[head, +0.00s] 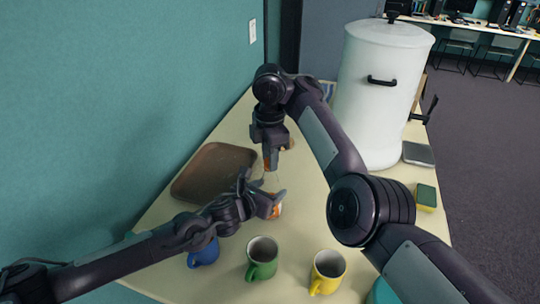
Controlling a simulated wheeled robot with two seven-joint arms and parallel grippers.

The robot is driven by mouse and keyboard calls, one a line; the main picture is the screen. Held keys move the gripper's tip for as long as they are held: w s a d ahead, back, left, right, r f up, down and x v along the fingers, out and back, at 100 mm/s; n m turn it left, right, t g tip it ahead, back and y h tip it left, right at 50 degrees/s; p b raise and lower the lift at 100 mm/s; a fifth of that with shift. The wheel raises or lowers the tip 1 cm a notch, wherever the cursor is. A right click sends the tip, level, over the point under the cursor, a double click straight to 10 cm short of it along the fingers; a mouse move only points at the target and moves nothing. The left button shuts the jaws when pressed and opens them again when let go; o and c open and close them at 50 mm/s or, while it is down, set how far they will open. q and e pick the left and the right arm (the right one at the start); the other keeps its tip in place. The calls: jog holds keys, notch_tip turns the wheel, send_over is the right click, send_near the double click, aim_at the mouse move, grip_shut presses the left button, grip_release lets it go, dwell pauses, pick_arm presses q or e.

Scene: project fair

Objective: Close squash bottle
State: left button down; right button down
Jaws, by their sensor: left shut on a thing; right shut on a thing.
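The squash bottle (277,210) stands on the table, mostly hidden by my grippers; orange shows in its lower part and its upper part looks clear. My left gripper (272,196), the lower one, is shut around the bottle's body. My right gripper (271,163) is above it, pointing down, and is shut on a small orange thing that looks like the bottle cap (266,163). The fingers hide most of the cap. I cannot tell whether the cap touches the bottle's neck.
A brown tray (188,187) lies left of the bottle. Blue (204,256), green (261,262) and yellow (327,274) mugs stand in front. A large white urn (380,85) stands behind right. A sponge (426,198) and a grey flat object (418,154) lie near the right edge. A teal wall borders the left.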

jog(key=c, duration=1.1)
grip_release()
jog(key=shift+r, duration=2.25)
jog(key=shift+c, duration=0.5)
notch_tip(320, 180, up, 4)
jog(key=shift+f+n, duration=0.25)
jog(key=shift+n, duration=0.15)
jog(key=shift+f, duration=0.1)
